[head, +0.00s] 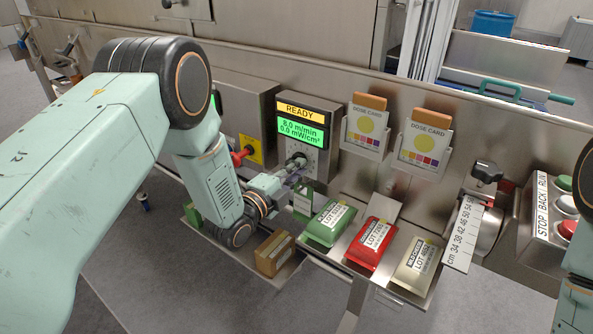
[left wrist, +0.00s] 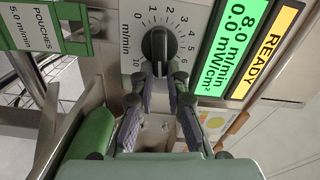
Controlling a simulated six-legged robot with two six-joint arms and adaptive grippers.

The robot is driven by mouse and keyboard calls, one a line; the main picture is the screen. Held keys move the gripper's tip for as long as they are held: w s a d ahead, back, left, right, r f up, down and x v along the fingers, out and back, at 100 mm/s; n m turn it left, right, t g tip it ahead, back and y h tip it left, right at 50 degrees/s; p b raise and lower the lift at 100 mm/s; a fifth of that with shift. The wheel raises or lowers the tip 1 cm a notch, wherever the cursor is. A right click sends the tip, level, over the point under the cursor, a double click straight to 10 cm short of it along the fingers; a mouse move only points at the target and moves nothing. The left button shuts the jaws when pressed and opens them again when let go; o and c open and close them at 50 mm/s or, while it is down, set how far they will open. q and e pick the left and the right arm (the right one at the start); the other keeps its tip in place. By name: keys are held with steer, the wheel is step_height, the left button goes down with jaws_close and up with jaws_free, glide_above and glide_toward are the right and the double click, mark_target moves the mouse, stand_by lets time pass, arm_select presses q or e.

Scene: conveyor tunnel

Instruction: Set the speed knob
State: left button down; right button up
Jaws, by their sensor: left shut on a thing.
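The speed knob (left wrist: 158,45) is a black knob on a grey dial plate with printed numbers, marked m/min. In the head view the knob (head: 299,158) sits below the display. My left gripper (left wrist: 160,72) has its two fingertips on either side of the knob's lower end in the wrist view and is shut on it. In the head view the left gripper (head: 289,168) reaches the panel from the left. The display (head: 300,128) reads READY, 8.0 m/min and 0.0 mW/cm². It also shows in the left wrist view (left wrist: 232,45). My right gripper is out of view.
A red handle (head: 241,156) on a yellow plate is left of the knob. Green, red (head: 371,243) and beige (head: 413,262) pouches lie on the shelf below. Dose cards (head: 425,144) hang to the right. A push-button box (head: 548,215) stands at the far right.

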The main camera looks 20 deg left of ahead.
arm_select(q)
steer(key=c, duration=1.3)
jaws_free()
steer(key=shift+c, duration=0.2)
steer(key=shift+s, duration=0.15)
steer(key=v, duration=1.2)
